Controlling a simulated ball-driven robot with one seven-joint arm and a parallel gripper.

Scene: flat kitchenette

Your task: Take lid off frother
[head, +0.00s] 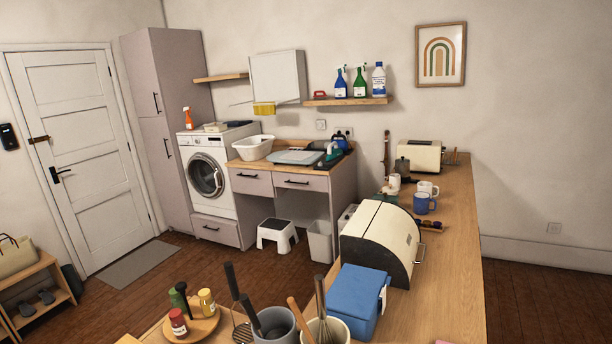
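I cannot single out the frother or its lid for certain. A small dark grey vessel (402,168) stands on the wooden counter (455,215), in front of the cream toaster (419,156). It is too small in the picture to tell whether it is the frother or has a lid on. White mugs and a blue mug (424,204) stand nearer on the same counter. My gripper does not show.
A cream bread box (378,238) and a blue box (356,293) stand on the near counter. Utensil pots (275,326) and a round tray (190,327) of jars are at the bottom.

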